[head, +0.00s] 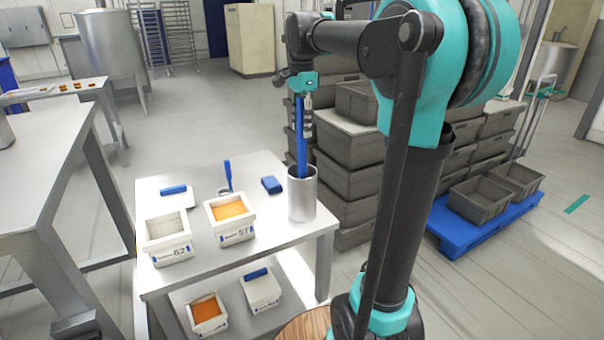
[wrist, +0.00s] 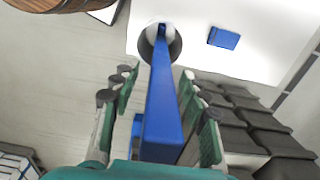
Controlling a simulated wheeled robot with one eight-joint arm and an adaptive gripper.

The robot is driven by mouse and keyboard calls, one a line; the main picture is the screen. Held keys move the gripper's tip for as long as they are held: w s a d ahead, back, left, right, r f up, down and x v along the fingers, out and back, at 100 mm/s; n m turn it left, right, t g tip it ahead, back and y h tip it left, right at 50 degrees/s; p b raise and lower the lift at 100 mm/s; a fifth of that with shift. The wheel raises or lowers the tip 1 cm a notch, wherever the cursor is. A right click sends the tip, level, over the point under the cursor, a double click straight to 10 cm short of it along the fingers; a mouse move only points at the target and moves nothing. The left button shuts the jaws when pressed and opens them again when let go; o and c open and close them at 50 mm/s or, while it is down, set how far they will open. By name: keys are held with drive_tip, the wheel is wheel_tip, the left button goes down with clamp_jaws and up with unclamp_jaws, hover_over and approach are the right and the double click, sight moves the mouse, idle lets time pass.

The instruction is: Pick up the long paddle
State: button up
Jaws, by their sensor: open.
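The long paddle (head: 301,142) is blue and stands upright in a grey metal cylinder (head: 302,203) at the right side of the white table. Its lower end is hidden inside the cylinder. My gripper (head: 307,118) is at the paddle's upper part, above the cylinder. In the wrist view the paddle (wrist: 163,112) runs between the two spread fingers of my gripper (wrist: 158,80), with gaps on both sides. The fingers are open and do not visibly grip it. The cylinder also shows beyond the fingertips in the wrist view (wrist: 174,49).
On the table (head: 277,235) are white bins marked 62 (head: 167,248) and 57 (head: 237,238), a small blue tool (head: 227,174) and a blue block (head: 271,185). More white containers sit on the shelf below. Stacked grey crates (head: 352,180) stand close behind the cylinder.

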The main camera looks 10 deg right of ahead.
drive_tip(key=shift+f, duration=0.4)
clamp_jaws()
drive_tip(key=shift+r, duration=0.2)
